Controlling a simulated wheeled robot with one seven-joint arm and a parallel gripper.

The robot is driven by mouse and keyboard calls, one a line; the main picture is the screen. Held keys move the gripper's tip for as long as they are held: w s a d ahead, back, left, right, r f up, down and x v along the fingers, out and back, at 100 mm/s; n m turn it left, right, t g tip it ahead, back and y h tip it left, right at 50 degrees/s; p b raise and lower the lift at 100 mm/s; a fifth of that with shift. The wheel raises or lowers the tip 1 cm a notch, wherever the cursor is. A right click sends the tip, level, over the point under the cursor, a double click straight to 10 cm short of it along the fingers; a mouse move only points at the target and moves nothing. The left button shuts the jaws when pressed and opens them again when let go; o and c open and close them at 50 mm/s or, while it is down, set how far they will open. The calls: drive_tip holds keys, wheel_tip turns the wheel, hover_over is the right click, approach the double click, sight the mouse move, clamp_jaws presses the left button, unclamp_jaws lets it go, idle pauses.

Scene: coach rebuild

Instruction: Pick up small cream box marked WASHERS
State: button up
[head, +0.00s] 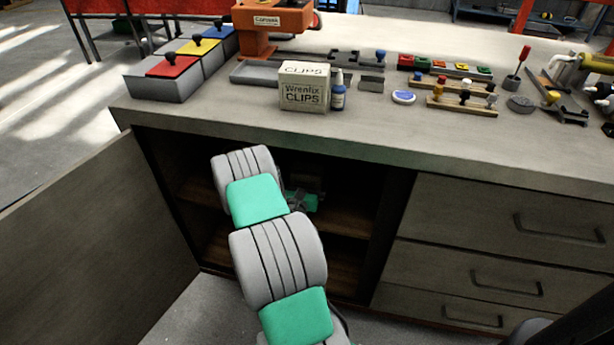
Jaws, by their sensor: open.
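No box with a readable WASHERS mark shows in the head view. My gripper (304,200) is inside the open cupboard under the workbench, mostly hidden behind my own arm and in shadow. It is open; its fingertips are hard to make out. A dark shape shows just beyond it, too dim to name. A cream box (304,88) stands upright on the bench top, but its print reads Wrenfix CLIPS. It is well above my gripper and apart from it.
The bench top (355,130) overhangs the cupboard. An open door (95,235) stands at left and shut drawers (500,230) at right. A cupboard shelf (345,220) lies below my gripper.

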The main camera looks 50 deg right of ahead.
drive_tip(key=x, duration=0.5)
drive_tip(key=shift+w+f+p, duration=0.1)
drive_tip(key=shift+w+p, duration=0.1)
drive_tip(key=shift+p, duration=0.1)
drive_tip(key=shift+c, duration=0.6)
drive_tip(key=c, duration=1.3)
drive_tip(key=shift+c, duration=0.8)
